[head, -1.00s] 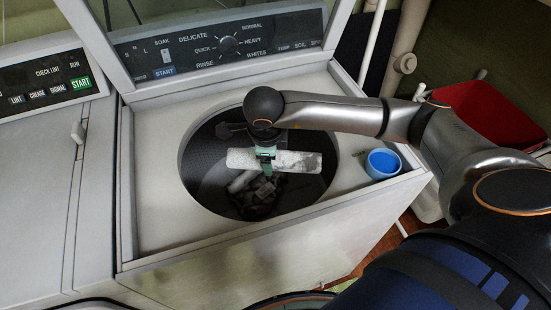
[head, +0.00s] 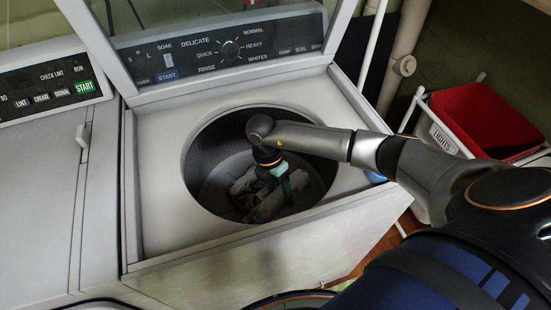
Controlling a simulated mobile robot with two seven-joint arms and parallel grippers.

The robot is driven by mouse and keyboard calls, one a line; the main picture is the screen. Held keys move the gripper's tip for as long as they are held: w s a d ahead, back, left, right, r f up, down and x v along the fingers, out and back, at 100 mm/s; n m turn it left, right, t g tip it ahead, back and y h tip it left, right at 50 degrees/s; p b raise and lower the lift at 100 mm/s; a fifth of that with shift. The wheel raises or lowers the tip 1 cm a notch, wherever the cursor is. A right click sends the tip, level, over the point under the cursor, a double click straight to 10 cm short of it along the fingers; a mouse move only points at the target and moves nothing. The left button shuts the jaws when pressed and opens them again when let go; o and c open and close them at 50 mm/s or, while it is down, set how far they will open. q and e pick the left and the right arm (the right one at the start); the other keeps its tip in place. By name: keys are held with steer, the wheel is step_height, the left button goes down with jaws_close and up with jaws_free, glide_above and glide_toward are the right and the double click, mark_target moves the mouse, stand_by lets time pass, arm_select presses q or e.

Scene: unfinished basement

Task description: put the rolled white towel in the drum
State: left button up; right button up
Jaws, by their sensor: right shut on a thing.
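The round drum (head: 208,150) of the open top-loading washer is in the middle of the head view. My right gripper (head: 283,186) is down inside the drum, pointing downward, shut on the rolled white towel (head: 266,206). The towel looks grey in the shade and lies slanted, low in the drum, partly hidden by the gripper. Whether it touches the things below is hard to tell. My left gripper is not in view.
The raised lid (head: 95,30) stands behind the opening, near the control panel (head: 215,45). A blue cup (head: 376,177) on the washer top is mostly hidden by my right arm. A red bin (head: 480,118) stands at right. A second machine (head: 35,190) is at left.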

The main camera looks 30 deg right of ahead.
mark_target(279, 207)
steer(key=f+m, duration=0.1)
steer(key=s+a+m+y, duration=0.1)
steer(key=m, duration=0.1)
steer(key=s+f+m, duration=0.1)
steer(key=m, duration=0.1)
steer(key=shift+s+a+f+y+p, duration=0.15)
steer(key=shift+a+f+y+p, duration=0.15)
steer(key=shift+m, duration=0.3)
steer(key=shift+f+b, duration=1)
steer(key=shift+f, duration=3.95)
steer(key=shift+f, duration=0.1)
steer(key=shift+f+b, duration=0.35)
steer(key=shift+f, duration=0.05)
steer(key=shift+f, duration=0.15)
steer(key=o, duration=1.4)
